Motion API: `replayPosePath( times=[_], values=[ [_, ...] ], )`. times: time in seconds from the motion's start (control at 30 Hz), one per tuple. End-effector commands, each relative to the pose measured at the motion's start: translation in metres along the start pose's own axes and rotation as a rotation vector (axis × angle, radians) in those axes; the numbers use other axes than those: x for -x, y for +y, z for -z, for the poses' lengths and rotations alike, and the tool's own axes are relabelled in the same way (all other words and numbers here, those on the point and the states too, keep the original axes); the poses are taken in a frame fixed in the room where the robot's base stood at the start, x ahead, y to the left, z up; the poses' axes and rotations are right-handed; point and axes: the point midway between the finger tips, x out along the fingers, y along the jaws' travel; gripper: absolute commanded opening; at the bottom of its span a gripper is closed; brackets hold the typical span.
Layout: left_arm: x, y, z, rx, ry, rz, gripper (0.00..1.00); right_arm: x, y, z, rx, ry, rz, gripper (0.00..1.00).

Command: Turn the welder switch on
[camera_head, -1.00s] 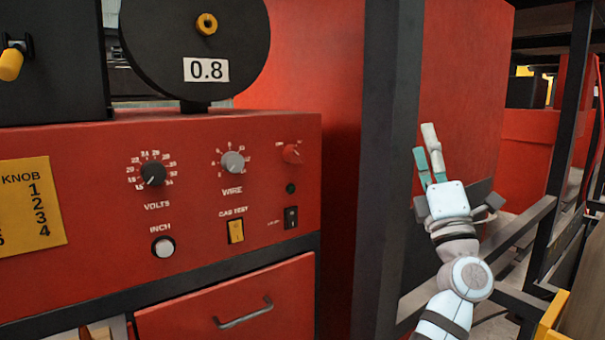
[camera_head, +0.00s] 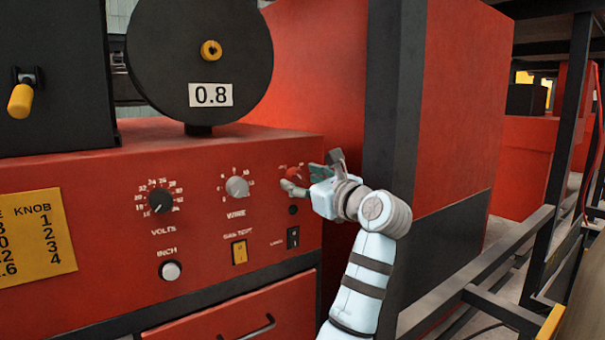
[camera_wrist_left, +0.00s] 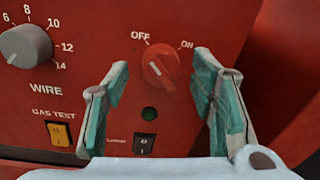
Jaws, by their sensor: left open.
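The red switch knob (camera_head: 293,173) is at the upper right of the red welder panel. In the left wrist view the knob (camera_wrist_left: 160,69) sits below the labels OFF and ON, its grip slanting from upper left to lower right. I cannot tell which label it is set to. My left gripper (camera_head: 301,180) is at the panel in front of the knob and partly hides it. In the left wrist view the left gripper (camera_wrist_left: 157,88) is open, with one teal-padded finger on each side of the knob and gaps on both sides. My right gripper is not in view.
Near the knob are the grey WIRE knob (camera_head: 237,187), a black rocker switch (camera_head: 293,237), a dark green lamp (camera_wrist_left: 149,113) and the yellow GAS TEST switch (camera_head: 239,252). A dark post (camera_head: 391,100) stands right of the panel.

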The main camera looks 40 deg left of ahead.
Motion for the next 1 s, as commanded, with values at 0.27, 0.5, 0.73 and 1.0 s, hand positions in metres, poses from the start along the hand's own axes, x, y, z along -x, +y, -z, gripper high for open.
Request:
replayPosePath(
  times=[0.27,0.5,0.73,1.0],
  values=[
    [-0.0078,0.0001,0.0003,0.0,-0.001,0.0,0.51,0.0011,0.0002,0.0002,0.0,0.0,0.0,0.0],
    [-0.0076,0.0002,0.0004,-0.001,-0.001,0.0,0.24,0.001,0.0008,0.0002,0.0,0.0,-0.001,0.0],
    [-0.0076,0.0003,0.0004,-0.002,-0.001,0.0,0.03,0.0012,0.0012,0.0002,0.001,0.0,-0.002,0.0],
    [-0.0076,-0.0001,-0.0007,-0.052,0.003,-0.001,0.03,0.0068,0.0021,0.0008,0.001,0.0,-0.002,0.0]
  ],
)
